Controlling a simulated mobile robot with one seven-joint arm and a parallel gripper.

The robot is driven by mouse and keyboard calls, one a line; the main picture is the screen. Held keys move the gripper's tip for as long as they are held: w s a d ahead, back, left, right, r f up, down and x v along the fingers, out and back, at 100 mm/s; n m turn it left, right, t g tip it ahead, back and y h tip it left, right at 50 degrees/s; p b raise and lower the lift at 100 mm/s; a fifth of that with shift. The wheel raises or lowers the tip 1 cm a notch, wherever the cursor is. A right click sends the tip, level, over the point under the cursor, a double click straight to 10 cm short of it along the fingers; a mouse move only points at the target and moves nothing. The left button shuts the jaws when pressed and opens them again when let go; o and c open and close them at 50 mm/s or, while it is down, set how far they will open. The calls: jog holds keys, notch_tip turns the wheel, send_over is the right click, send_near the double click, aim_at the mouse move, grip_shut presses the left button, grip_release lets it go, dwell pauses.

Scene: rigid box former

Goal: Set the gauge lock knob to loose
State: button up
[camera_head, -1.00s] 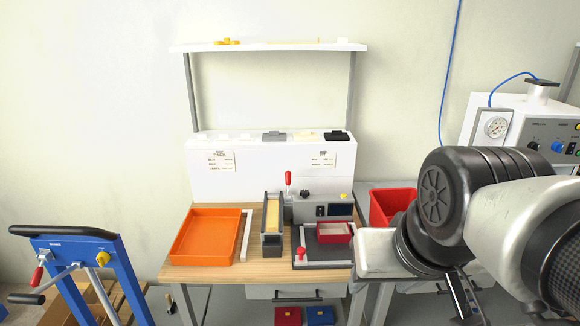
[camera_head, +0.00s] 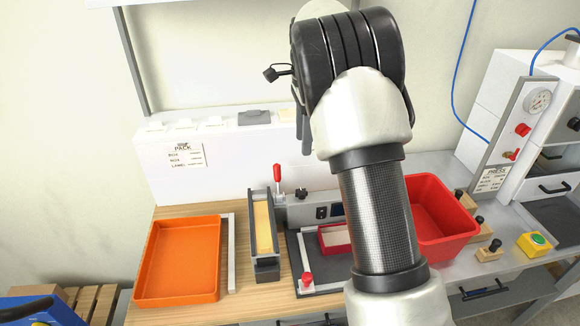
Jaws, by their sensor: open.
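A red knob (camera_head: 307,279) stands at the front left corner of the dark mat, at the white strip there. It looks like the gauge lock knob, but its setting is too small to read. My gripper (camera_head: 303,135) shows only in part behind my arm. Its dark fingers point down in front of the white back unit, well above and behind the red knob. The gripper is open, and I see nothing held in it.
A grey unit (camera_head: 312,208) with a red-handled lever (camera_head: 278,173) stands behind the mat (camera_head: 310,248). A red-rimmed box (camera_head: 334,239) lies on the mat, partly hidden by my arm. An orange tray (camera_head: 181,260) is left, a red bin (camera_head: 437,205) right.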

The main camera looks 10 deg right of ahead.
aim_at(301, 191)
jog(key=f, duration=1.2)
jog(key=f+p, duration=0.1)
jog(key=f, duration=0.5)
jog(key=shift+w, duration=0.25)
jog(key=shift+r, duration=0.1)
jog(key=c, duration=1.1)
jog(key=shift+o, duration=0.3)
